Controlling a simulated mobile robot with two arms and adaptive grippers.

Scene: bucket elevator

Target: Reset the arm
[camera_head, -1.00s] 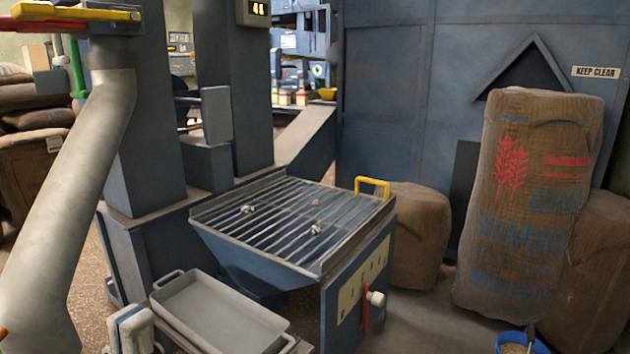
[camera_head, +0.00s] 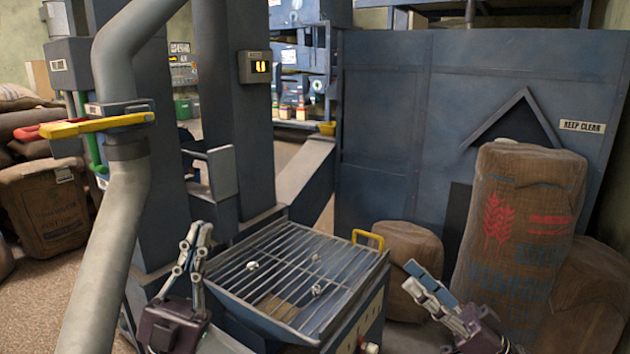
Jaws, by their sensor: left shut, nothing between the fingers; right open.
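My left gripper (camera_head: 197,240) is raised at the left edge of the grated hopper, its fingers shut with nothing between them. My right gripper (camera_head: 412,280) is open and empty to the right of the hopper, in front of the sacks. The blue hopper (camera_head: 345,330) has a metal grate (camera_head: 285,262) with a yellow handle (camera_head: 368,239) at its far right corner. A few small pale lumps (camera_head: 316,290) lie on the grate. Both wrists show at the bottom of the view.
A tall printed sack (camera_head: 525,235) stands at right, with smaller sacks (camera_head: 408,250) beside it. A grey pipe (camera_head: 125,215) with a yellow lever (camera_head: 95,125) rises at left. A blue wall (camera_head: 385,110) closes the back.

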